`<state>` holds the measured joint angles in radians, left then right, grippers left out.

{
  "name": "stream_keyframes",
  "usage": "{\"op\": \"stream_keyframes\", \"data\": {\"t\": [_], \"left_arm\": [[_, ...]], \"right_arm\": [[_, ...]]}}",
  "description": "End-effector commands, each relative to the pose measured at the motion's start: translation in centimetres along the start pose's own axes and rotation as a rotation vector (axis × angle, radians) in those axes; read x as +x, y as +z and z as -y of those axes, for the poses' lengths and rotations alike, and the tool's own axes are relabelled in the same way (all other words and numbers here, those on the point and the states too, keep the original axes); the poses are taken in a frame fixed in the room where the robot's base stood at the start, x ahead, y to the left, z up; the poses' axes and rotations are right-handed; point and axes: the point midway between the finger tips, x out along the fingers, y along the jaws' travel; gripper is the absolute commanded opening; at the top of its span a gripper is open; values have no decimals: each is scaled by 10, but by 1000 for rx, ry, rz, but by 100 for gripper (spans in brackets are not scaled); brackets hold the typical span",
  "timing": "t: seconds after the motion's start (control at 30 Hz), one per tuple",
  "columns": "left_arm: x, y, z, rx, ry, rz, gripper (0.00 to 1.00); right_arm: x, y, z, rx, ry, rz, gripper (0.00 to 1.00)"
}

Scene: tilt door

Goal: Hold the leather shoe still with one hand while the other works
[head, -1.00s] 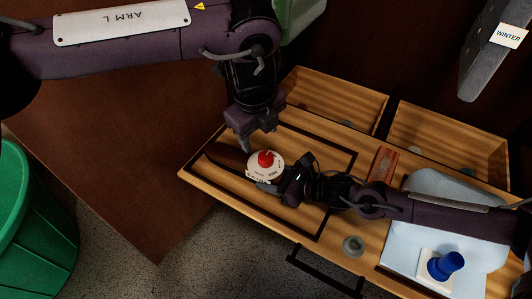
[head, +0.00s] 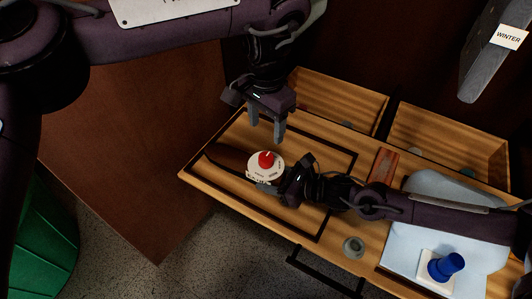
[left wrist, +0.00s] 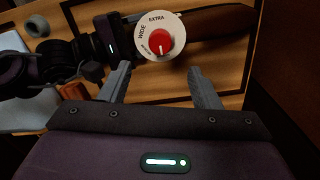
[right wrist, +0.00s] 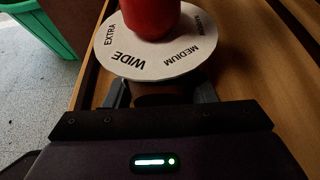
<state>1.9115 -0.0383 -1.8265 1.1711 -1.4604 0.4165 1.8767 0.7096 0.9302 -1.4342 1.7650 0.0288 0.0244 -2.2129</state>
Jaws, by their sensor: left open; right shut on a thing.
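The brown leather shoe (head: 226,156) lies in the black-outlined area of the wooden bench top. A white dial disc (head: 258,175), marked EXTRA, WIDE and MEDIUM, sits over it and carries a red knob (head: 266,160). My right gripper (right wrist: 163,92) is shut on the shoe just below the disc, which hides part of the grip. My left gripper (head: 266,131) is open and empty, pointing down above and behind the knob in the head view. In the left wrist view, the knob (left wrist: 158,43) shows just beyond the gap between its fingers.
Two open wooden compartments (head: 448,140) line the back. A reddish-brown block (head: 382,166), a small grey cup (head: 353,248) and a blue-topped white piece (head: 437,268) on pale cloth are to the right. A green bin (head: 40,240) stands at left on the floor.

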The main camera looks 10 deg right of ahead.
Motion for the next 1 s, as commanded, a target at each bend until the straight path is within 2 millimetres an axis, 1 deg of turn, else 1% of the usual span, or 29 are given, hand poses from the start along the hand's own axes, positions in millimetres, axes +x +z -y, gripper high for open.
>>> {"op": "stream_keyframes", "data": {"t": [0.03, 0.3, 0.4, 0.5, 0.6, 0.7, 0.93, 0.97, 1.0], "left_arm": [[10, 1, -1, 0, 5, 3, 57], [65, 1, -1, 1, 5, 3, 57], [81, 1, -1, 2, 3, 3, 57], [93, 1, 0, 2, -1, 2, 57], [101, 0, 0, 2, -1, 1, 57], [104, 0, 0, 3, -1, 1, 57], [105, 0, 0, 3, 0, 0, 57], [105, 0, 0, 3, 0, 0, 56], [105, 0, 0, 3, 0, 0, 50]], "right_arm": [[0, -3, -1, 1, 2, -6, 16], [0, -3, -1, 1, 2, -6, 16], [0, -3, -1, 1, 2, -6, 16], [0, -3, -1, 1, 2, -6, 16], [0, -3, -1, 1, 2, -6, 16], [0, -3, -1, 1, 2, -7, 16], [0, -4, -1, 2, 2, -7, 16], [0, -4, -1, 2, 2, -7, 16], [0, -4, -1, 2, 2, -7, 16]]}}
